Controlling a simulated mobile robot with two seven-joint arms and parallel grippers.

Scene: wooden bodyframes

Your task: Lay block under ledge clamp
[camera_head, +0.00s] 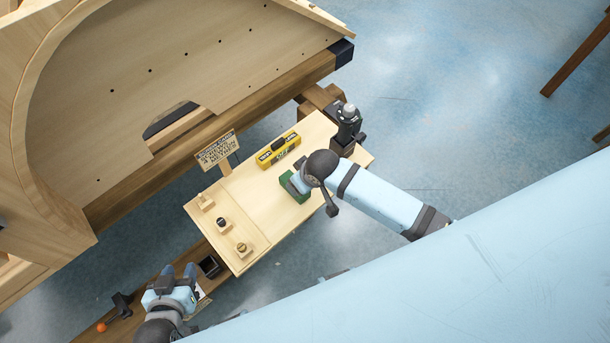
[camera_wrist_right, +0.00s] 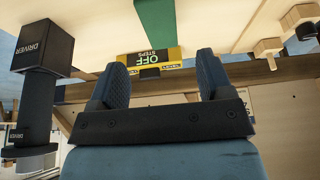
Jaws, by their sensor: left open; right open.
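A black clamp-like fitting with an orange ball (camera_head: 120,305) sits on a brown wooden ledge at the lower left; I cannot tell for sure that it is the ledge clamp. Small wooden blocks (camera_head: 242,249), some with dark round tops, stand on the left part of the pale table. A green piece (camera_head: 289,188) lies on the table, partly under my right gripper (camera_wrist_right: 161,65); it also shows in the right wrist view (camera_wrist_right: 156,25). My right gripper is open, with nothing between its fingers. My left gripper (camera_head: 180,272) is open above the ledge, right of the fitting.
A yellow OFF STEPS box (camera_head: 278,150) and a sign (camera_head: 217,150) stand along the pale table's (camera_head: 240,190) far edge. A dark driver (camera_head: 347,122) stands at its right end. A small black box (camera_head: 210,266) sits near my left gripper. The large wooden bodyframe (camera_head: 180,60) fills the upper left.

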